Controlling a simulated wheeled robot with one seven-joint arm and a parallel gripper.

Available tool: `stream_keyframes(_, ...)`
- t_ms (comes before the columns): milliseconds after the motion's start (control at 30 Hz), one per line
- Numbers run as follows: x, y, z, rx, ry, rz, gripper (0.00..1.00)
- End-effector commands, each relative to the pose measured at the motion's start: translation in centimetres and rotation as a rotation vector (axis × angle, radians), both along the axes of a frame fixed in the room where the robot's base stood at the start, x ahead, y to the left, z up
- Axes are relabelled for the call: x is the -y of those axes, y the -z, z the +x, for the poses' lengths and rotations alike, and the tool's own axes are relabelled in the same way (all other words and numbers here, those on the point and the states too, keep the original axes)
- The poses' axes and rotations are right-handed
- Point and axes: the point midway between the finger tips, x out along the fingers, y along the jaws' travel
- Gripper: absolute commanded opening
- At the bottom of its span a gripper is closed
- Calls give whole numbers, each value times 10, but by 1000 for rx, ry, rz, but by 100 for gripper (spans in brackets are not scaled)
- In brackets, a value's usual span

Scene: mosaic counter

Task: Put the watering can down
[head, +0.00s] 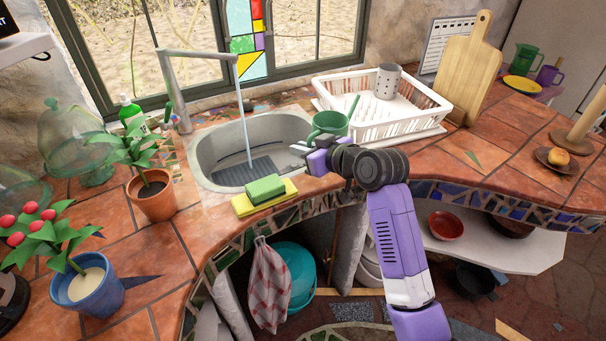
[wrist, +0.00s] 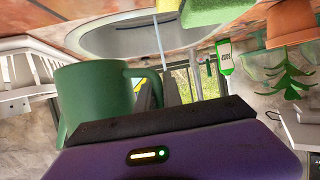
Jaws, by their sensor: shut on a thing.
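The exact contact on the can is hidden. I cannot tell whether the can's base touches anything.
The sink (head: 215,150) is left of the can, with water running from the tap (head: 195,55). A green and yellow sponge pair (head: 265,190) lies at its front edge. A white dish rack (head: 430,118) stands behind right. The tiled counter right of the rack (head: 480,150) has free room.

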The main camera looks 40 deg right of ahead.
Motion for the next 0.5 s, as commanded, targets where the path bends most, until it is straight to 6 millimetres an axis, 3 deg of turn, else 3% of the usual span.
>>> stream_keyframes(133,0,28,0,0,0,0,0)
stream_keyframes(367,0,45,0,3,1,-2,0)
stream_keyframes(500,0,65,0,-1,1,0,0)
